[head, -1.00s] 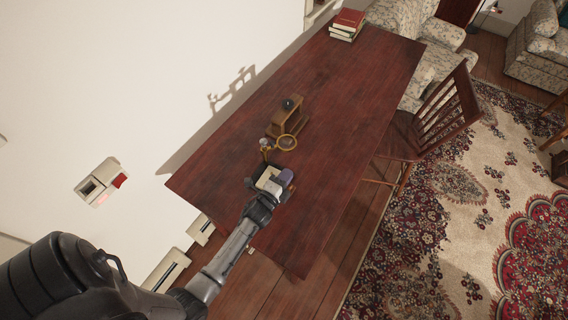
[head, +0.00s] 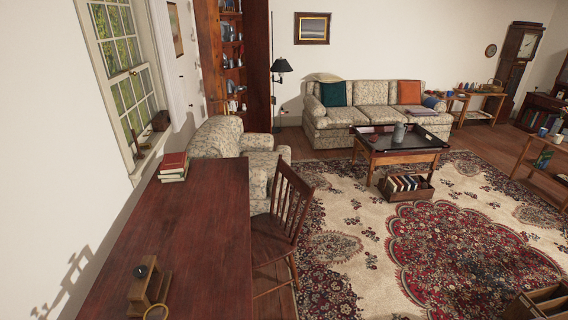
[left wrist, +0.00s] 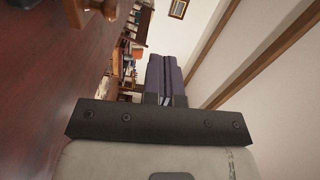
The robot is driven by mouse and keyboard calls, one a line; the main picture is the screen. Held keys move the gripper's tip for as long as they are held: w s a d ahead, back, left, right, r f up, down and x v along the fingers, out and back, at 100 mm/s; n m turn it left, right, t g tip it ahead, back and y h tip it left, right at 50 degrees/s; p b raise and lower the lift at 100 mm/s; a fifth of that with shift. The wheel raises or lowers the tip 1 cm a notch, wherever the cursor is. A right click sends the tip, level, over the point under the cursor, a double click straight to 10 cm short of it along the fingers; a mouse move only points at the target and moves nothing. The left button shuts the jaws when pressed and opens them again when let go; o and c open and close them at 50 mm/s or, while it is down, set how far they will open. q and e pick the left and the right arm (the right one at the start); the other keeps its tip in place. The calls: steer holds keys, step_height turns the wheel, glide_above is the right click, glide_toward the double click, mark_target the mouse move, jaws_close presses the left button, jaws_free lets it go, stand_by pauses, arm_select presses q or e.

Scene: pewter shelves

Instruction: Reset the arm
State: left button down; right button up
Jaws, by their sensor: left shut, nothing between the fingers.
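My left gripper (left wrist: 164,62) shows in the left wrist view, with its two purple-faced fingers shut together and nothing between them. The dark wooden desk top (left wrist: 35,85) fills the left side of that view, beside the gripper. My left arm is not in the head view now. My right gripper is in neither view.
The desk (head: 185,225) carries a brown wooden stand with a dark knob (head: 140,290) and a stack of books (head: 173,167). A wooden chair (head: 280,215) stands at its right. A patterned rug (head: 430,235) lies beyond, with a low table (head: 395,148) and a sofa (head: 365,115).

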arm_select(q)
steer(key=s+d+r+n+g+h, duration=0.1)
steer(key=s+d+n+g+h, duration=0.15)
steer(key=s+n+g, duration=0.65)
steer(key=s+d+r+n+g+h, duration=0.1)
steer(key=s+d+r+n+g, duration=0.2)
steer(key=s, duration=0.9)
step_height(320, 180, up, 21)
steer(key=s+n+g+p, duration=0.1)
steer(key=p, duration=2.1)
steer(key=shift+s+d+g, duration=0.15)
steer(key=shift+d+g, duration=0.15)
steer(key=shift+d, duration=0.05)
